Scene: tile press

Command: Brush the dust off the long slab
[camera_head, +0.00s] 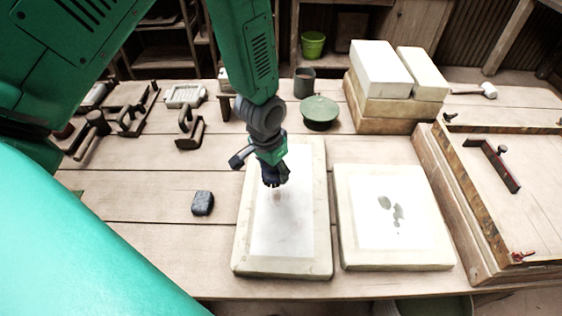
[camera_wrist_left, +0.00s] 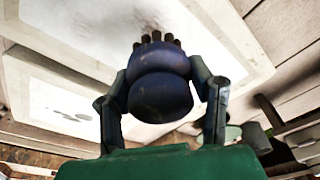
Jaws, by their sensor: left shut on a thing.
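The long slab (camera_head: 285,245) lies on the bench in the middle of the head view, pale, with a lighter rectangle on top. A faint grey-brown smudge (camera_head: 277,196) shows on it below the brush. My left gripper (camera_head: 268,158) is over the slab's upper half, shut on a dark rounded brush (camera_head: 275,177). In the left wrist view the gripper's fingers flank the brush (camera_wrist_left: 160,98), whose short bristles point at the slab (camera_wrist_left: 232,65). I cannot tell whether the bristles touch it. My right gripper is not in view.
A shorter slab (camera_head: 365,252) with grey-green spots lies close on the right. A dark block (camera_head: 203,203) sits left of the long slab. A green round-topped pot (camera_head: 320,112) and stacked blocks (camera_head: 385,100) stand behind. A wooden frame (camera_head: 470,215) borders the right.

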